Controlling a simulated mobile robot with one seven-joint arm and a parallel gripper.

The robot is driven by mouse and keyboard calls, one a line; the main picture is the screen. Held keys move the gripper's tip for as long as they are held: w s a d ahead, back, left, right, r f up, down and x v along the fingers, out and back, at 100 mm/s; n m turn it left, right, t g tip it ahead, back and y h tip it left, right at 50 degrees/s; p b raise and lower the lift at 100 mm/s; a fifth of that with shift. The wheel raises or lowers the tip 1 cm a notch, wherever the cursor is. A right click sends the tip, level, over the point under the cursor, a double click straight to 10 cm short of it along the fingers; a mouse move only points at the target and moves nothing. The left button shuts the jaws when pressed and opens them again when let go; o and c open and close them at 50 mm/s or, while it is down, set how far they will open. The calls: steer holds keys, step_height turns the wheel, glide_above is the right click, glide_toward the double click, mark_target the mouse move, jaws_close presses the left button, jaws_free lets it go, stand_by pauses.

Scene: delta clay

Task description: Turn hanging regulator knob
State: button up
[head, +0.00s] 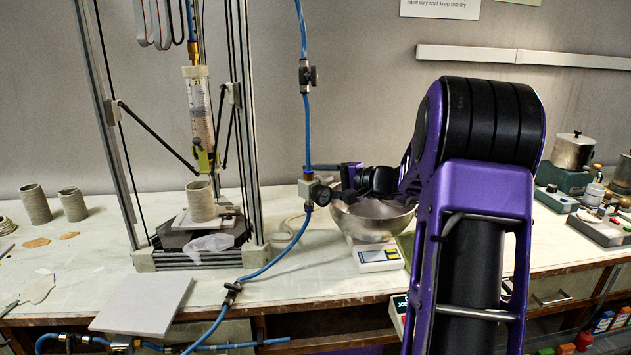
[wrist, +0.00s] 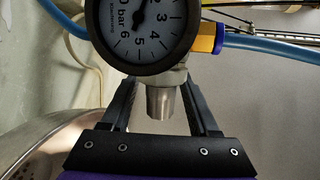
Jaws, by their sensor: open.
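My gripper (wrist: 160,90) is open, with one black finger on each side of that silver part and visible gaps to both. The fingertips are partly hidden behind the gauge. In the head view my gripper (head: 338,187) is just right of the regulator.
A metal bowl (head: 372,222) on a white scale (head: 378,257) stands close under my gripper; its rim shows at lower left in the wrist view. The delta printer (head: 251,130) stands left. Blue hose (head: 262,268) runs from the regulator over the bench edge.

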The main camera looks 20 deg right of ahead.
jaws_close()
steer(key=t+y+b, duration=0.1)
steer(key=t+b, duration=0.1)
steer(key=r+n+t+y+b, duration=0.1)
steer(key=b, duration=0.1)
steer(key=shift+r+t+b, duration=0.15)
steer(key=shift+t+b, duration=0.15)
steer(key=shift+t, duration=0.1)
stand_by(0.3)
